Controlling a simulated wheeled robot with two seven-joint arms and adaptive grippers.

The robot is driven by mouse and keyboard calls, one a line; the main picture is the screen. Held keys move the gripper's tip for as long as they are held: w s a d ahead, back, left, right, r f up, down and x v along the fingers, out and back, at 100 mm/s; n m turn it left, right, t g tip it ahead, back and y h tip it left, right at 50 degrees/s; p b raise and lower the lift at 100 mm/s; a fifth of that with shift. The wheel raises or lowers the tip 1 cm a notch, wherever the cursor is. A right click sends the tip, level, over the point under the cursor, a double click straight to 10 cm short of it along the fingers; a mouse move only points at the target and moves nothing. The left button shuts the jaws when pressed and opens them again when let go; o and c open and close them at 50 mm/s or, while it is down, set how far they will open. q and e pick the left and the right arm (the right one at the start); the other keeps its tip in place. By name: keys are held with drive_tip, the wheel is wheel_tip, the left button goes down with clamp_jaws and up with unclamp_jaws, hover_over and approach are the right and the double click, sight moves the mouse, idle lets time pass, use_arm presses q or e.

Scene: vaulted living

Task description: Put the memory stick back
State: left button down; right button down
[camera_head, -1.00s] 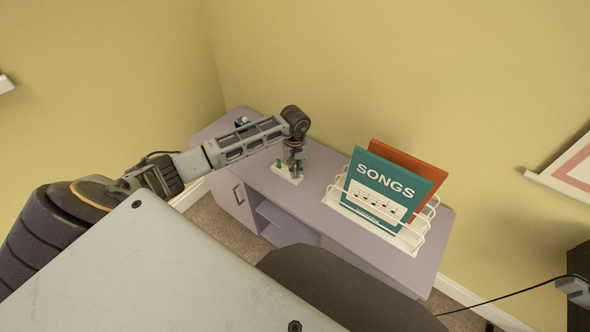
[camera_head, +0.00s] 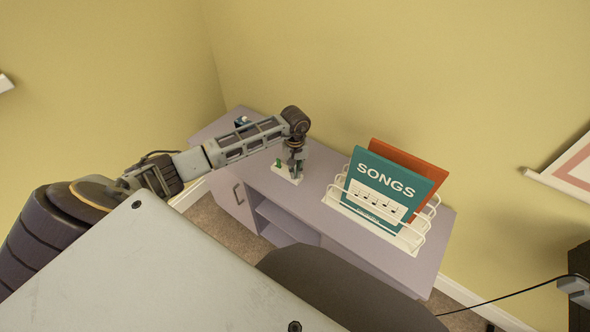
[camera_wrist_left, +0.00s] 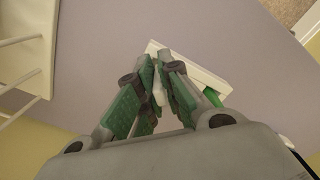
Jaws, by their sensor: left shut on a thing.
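My left gripper (camera_head: 293,173) points down over a lilac cabinet top. In the left wrist view its green-padded fingers (camera_wrist_left: 158,88) are closed on a small whitish piece, the memory stick (camera_wrist_left: 158,95), mostly hidden between the pads. A white holder block (camera_head: 286,175) lies on the cabinet right at the fingertips. It also shows in the wrist view (camera_wrist_left: 206,73), just beyond the fingers. A green piece (camera_head: 278,163) stands at the holder's left end; its green (camera_wrist_left: 212,97) also shows beside a finger. I cannot tell whether the stick touches the holder. My right gripper is out of view.
The lilac cabinet (camera_head: 325,222) stands against a yellow wall. A white wire rack (camera_head: 410,236) with a teal SONGS book (camera_head: 385,184) and an orange book (camera_head: 408,161) stands right of the gripper. A small dark-blue item (camera_head: 241,121) is at the far left end.

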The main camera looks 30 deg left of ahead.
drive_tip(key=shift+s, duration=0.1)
use_arm(q)
drive_tip(key=shift+f, duration=0.1)
drive_tip(key=c, duration=1.6)
unclamp_jaws()
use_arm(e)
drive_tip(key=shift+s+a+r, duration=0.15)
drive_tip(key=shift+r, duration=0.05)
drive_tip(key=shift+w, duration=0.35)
